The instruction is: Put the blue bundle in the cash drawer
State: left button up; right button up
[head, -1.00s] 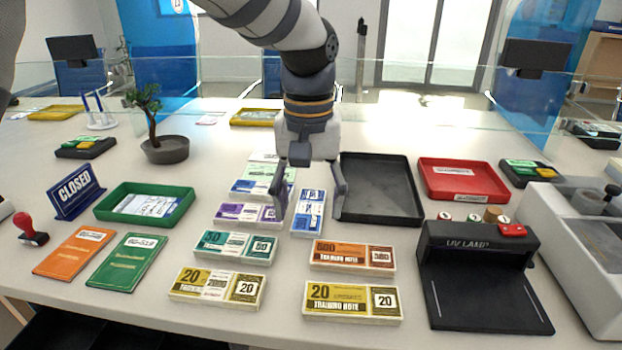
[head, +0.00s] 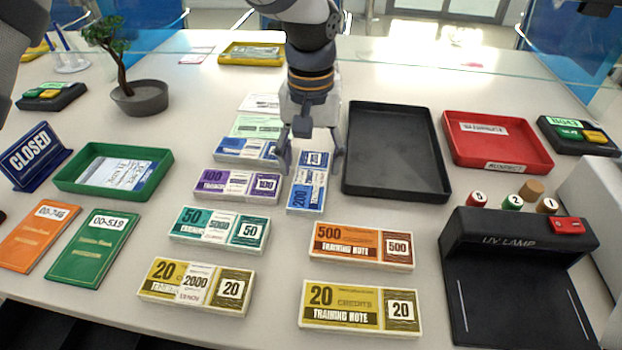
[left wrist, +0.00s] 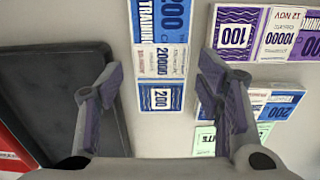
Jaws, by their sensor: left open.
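A blue bundle of 200 notes (head: 307,194) lies lengthwise on the counter, left of the black tray. My left gripper (head: 311,166) is open above its far part, one finger on each side. In the left wrist view, the same bundle (left wrist: 160,62) shows between the open fingers (left wrist: 160,72), with clear gaps on both sides. A second blue bundle (head: 244,149) lies to the left in the head view. Dark structure (head: 50,333) shows below the counter's front edge at the bottom left; I cannot tell whether it is the cash drawer. My right gripper is not in view.
A black tray (head: 352,180) stands close right of the bundle. Purple (head: 236,186), teal (head: 219,229), orange (head: 361,245) and yellow (head: 360,308) bundles lie around. A UV lamp (head: 520,240), red tray (head: 540,160) and green tray (head: 62,185) stand further out.

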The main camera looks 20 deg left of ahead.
aim_at(310, 176)
pick_arm(q)
notch_tip(310, 176, down, 3)
jog(key=shift+w+a+f, duration=0.1)
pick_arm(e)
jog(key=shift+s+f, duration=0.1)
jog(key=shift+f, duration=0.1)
pick_arm(q)
jog(key=c, duration=1.1)
jog(key=shift+r, duration=0.25)
jog(key=shift+w+r, duration=0.1)
jog(key=shift+r, duration=0.25)
jog(key=s+d+r+p, duration=0.2)
jog(key=s+r, duration=0.4)
jog(key=s+d+r+p, duration=0.2)
jog(key=s+d+r, duration=0.1)
jog(key=s+r, duration=0.35)
jog(key=s+a+f+m, duration=0.1)
jog(key=a+f, duration=0.1)
jog(key=f, duration=0.1)
jog(key=a+f+m, duration=0.1)
jog(key=f, duration=0.2)
jog(key=s+a+f, duration=0.1)
jog(key=a+f, duration=0.1)
jog(key=shift+s+a+f+m, duration=0.3)
jog(key=shift+a+f+m, duration=0.05)
jog(key=shift+f+m, duration=0.05)
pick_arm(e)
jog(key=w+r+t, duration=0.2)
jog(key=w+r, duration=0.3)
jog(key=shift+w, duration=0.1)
